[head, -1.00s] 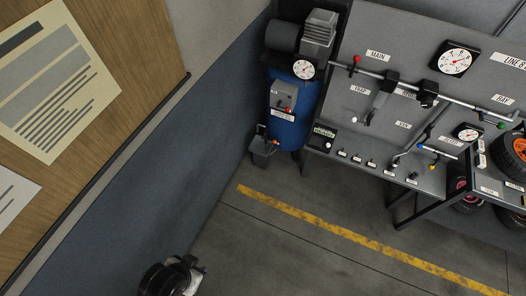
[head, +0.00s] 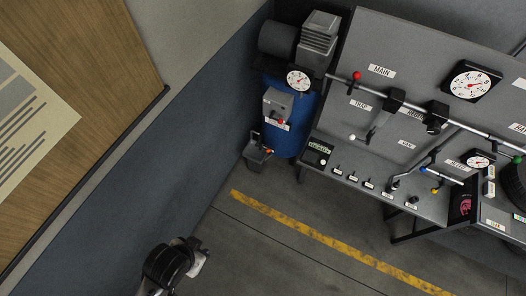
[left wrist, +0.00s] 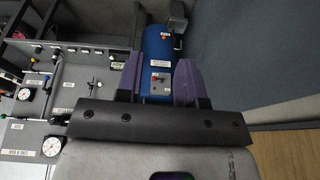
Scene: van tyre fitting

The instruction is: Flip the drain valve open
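The blue air tank (head: 291,125) stands at the left end of the grey panel. At its foot is a small grey container (head: 257,153) with a black upright part and an orange spot (head: 269,153), which looks like the drain valve; its lever position is too small to tell. In the left wrist view, which is upside down, the tank (left wrist: 158,50) lies beyond the fingers, with the container (left wrist: 177,22) and the orange spot (left wrist: 166,38) above it. My left gripper (left wrist: 158,80) is open and empty, apart from the tank. My right gripper is out of view.
The bench (head: 428,203) carries gauges, pipes, a red-knobbed valve (head: 357,76) and several small labelled switches. A blue wall (head: 150,170) runs on the left. The floor before the tank, with a yellow line (head: 310,232), is clear.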

